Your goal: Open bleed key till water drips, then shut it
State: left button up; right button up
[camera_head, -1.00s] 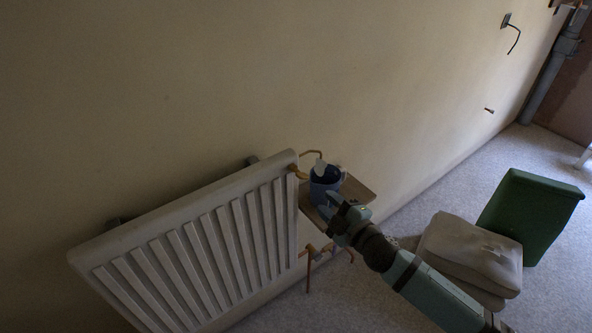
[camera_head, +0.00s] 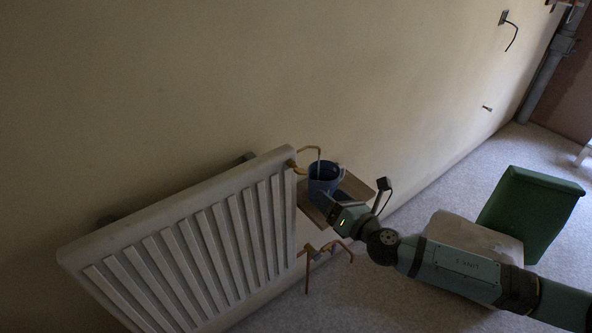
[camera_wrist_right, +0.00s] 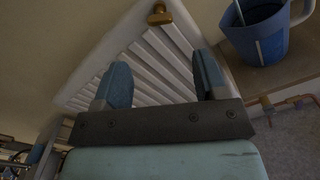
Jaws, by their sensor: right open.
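The white radiator (camera_head: 190,240) hangs on the wall, with a brass bleed key (camera_head: 293,164) at its upper right corner. The key also shows at the top of the right wrist view (camera_wrist_right: 159,15). A thin copper pipe (camera_head: 310,148) bends over a blue jug (camera_head: 324,183). A thin pale line runs from the pipe's end into the jug; it looks like water. The jug also shows in the right wrist view (camera_wrist_right: 258,38). My right gripper (camera_wrist_right: 162,72) is open and empty, below and apart from the key, near the jug. My left gripper is out of view.
The jug stands on a small wooden board (camera_head: 352,187) beside the radiator. Copper pipes (camera_head: 316,254) stick out below it.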

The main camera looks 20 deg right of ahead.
aim_at(303, 174)
jog(key=p+x, duration=0.1)
jog(key=x, duration=1.1)
jog(key=shift+w+a, duration=0.25)
jog(key=shift+w, duration=0.35)
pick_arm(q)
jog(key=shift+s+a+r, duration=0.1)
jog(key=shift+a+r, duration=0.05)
pick_arm(e)
jog(key=shift+w, duration=0.1)
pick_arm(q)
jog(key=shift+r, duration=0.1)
pick_arm(e)
jog(key=shift+c, duration=0.5)
jog(key=c, duration=0.8)
